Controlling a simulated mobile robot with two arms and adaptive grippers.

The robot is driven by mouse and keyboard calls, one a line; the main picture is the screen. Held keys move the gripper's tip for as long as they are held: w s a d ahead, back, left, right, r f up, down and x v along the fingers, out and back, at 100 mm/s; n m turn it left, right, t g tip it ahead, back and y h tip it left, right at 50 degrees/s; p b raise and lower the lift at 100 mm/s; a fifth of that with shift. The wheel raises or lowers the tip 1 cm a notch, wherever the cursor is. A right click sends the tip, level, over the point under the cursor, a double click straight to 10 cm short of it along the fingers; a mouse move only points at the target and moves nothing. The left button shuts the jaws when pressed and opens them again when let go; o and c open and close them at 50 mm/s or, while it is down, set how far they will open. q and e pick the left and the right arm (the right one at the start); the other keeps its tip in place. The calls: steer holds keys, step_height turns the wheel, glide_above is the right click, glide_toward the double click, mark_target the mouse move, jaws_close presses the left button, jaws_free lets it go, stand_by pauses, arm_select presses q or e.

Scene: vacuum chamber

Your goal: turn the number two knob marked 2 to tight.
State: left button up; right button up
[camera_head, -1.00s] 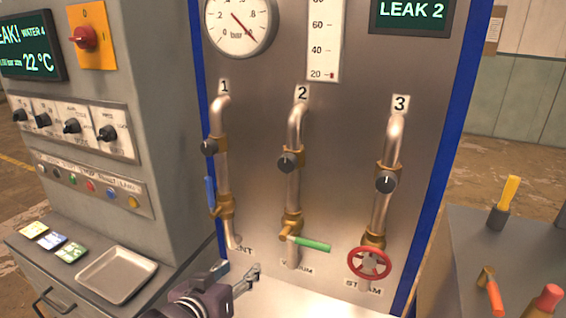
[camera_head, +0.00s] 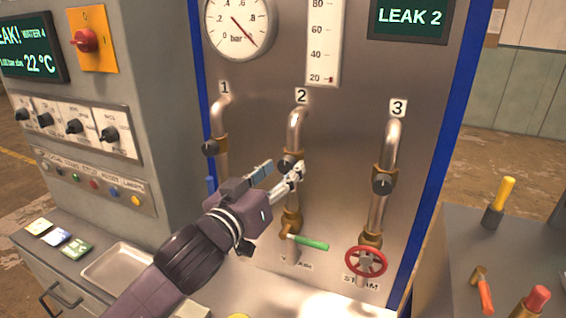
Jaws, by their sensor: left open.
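The number two knob (camera_head: 286,163) is a small dark round knob on a brass fitting of the middle pipe (camera_head: 296,130), under the label 2 (camera_head: 301,96). My left gripper (camera_head: 284,174) is open, with its fingertips close to this knob, one to its left and one at its lower right. The fingers partly cover the knob and fitting. I cannot tell whether they touch it. The display (camera_head: 409,17) above reads LEAK 2. My right gripper is not in view.
Similar knobs sit on pipe 1 (camera_head: 209,148) and pipe 3 (camera_head: 382,184). Below knob two is a green-handled valve (camera_head: 307,242), and a red handwheel (camera_head: 366,262) is at the lower right. A metal tray (camera_head: 118,268) lies at left; a tool cart (camera_head: 455,240) stands at right.

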arm_select(q)
steer(key=shift+w+d, duration=0.3)
steer(key=shift+w, duration=0.25)
steer(key=c, duration=1.1)
